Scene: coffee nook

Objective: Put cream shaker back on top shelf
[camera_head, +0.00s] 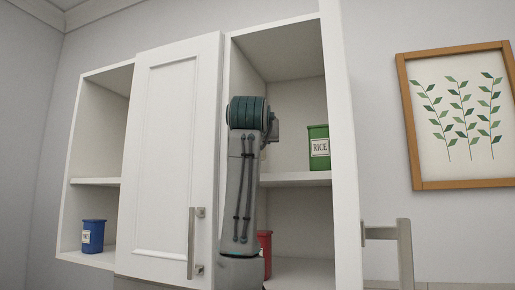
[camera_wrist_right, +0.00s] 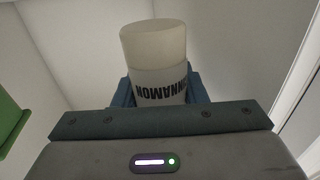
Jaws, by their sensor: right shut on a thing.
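The cream shaker (camera_wrist_right: 153,43), with a pale top and a white label showing "NNAMON", is between the blue fingers of my right gripper (camera_wrist_right: 158,90), which is shut on it. In the head view my right arm reaches up into the open right-hand compartment of the white cabinet, at the level above the middle shelf (camera_head: 300,179). The arm hides most of the gripper and the shaker there. I cannot tell whether the shaker touches the shelf. My left gripper is not in view.
A green RICE canister (camera_head: 318,147) stands on the same shelf, to the right of my arm; its edge shows in the wrist view (camera_wrist_right: 10,122). A red canister (camera_head: 265,250) is below. A closed door (camera_head: 172,150) and an open door (camera_head: 346,140) flank the compartment. A blue canister (camera_head: 93,235) stands left.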

